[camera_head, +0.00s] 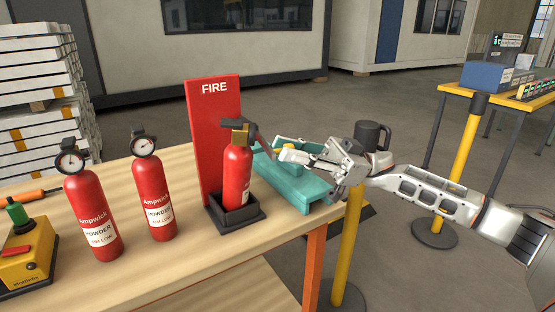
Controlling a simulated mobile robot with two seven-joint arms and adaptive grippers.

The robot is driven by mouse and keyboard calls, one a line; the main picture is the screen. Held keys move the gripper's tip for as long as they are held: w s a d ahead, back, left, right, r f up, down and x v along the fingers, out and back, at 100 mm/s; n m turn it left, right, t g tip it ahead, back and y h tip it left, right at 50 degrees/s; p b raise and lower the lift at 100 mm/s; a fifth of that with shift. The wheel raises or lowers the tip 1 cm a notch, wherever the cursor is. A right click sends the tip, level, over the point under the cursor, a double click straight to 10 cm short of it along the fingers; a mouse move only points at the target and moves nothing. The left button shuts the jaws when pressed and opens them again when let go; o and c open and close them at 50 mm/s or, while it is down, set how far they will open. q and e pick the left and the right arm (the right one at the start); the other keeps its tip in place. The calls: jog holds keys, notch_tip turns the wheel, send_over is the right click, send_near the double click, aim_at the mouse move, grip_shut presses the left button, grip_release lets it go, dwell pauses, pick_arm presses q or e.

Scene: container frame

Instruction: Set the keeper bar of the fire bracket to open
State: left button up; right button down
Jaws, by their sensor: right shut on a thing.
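The red fire bracket (213,130), marked FIRE, stands upright on the wooden bench. A red extinguisher (238,178) stands in its black base cup (226,218). A dark keeper bar (260,139) slants from the bracket's side, near a brass-coloured block (240,135) at the extinguisher's top, out to the right and down. It is swung to the side, not across the extinguisher's front. My right gripper (283,156) comes in from the right and is shut on the bar's outer end; the exact contact is small and partly hidden. My left gripper is not in view.
Two loose red extinguishers (92,212) (153,195) stand left of the bracket. A yellow device (28,257) sits at the far left. A teal toolbox (308,190) lies under my right gripper. A yellow post (350,235) stands beyond the bench's right edge.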

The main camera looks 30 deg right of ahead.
jog(key=shift+w+d+r, duration=0.1)
jog(key=shift+w+d, duration=0.1)
jog(key=shift+d, duration=0.5)
jog(key=shift+w+d, duration=0.2)
jog(key=shift+d, duration=0.5)
jog(key=shift+d+r, duration=0.1)
jog(key=c, duration=2)
grip_release()
jog(key=shift+o, duration=0.6)
jog(key=shift+w, duration=0.15)
jog(key=shift+f, duration=0.2)
jog(key=v, duration=1.1)
jog(key=shift+d, duration=0.35)
